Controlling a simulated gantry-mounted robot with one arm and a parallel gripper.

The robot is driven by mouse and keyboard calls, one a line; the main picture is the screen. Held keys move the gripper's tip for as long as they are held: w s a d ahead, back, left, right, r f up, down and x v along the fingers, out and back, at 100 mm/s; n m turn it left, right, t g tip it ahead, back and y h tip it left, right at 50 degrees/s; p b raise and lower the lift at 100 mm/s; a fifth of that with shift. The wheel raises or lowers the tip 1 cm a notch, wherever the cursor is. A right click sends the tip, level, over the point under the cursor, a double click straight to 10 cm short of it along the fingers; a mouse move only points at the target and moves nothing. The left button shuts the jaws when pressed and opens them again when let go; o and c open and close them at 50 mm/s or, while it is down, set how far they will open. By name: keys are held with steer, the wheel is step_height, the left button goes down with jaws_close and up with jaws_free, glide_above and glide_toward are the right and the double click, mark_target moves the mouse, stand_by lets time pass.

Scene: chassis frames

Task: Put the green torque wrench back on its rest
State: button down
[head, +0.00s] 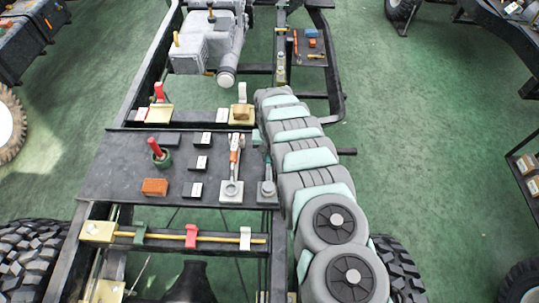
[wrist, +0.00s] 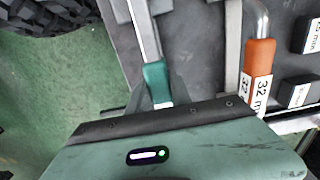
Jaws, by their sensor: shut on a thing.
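The green torque wrench (wrist: 155,78) shows in the wrist view, with a green grip and a silver shaft running up out of the picture. My gripper (wrist: 163,106) is shut on the lower end of this grip; its fingertips are mostly hidden below its own body. In the head view the wrench (head: 267,188) is at the right edge of the dark plate, its head over a grey block there. My arm hides part of its handle and most of the gripper. I cannot tell whether the wrench touches its rest.
An orange-handled wrench (head: 235,158) lies just left of the green one, on a pale block; its grip (wrist: 260,60) is close in the wrist view. The dark plate (head: 120,150) also carries a red-handled tool (head: 156,149), an orange block (head: 154,187) and several small labelled blocks.

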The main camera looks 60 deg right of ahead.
steer(key=c, duration=1.1)
jaws_free()
steer(key=shift+d, duration=0.1)
steer(key=shift+r, duration=0.1)
steer(key=shift+r+p, duration=2.6)
steer(key=shift+r, duration=0.9)
steer(key=shift+f, duration=0.1)
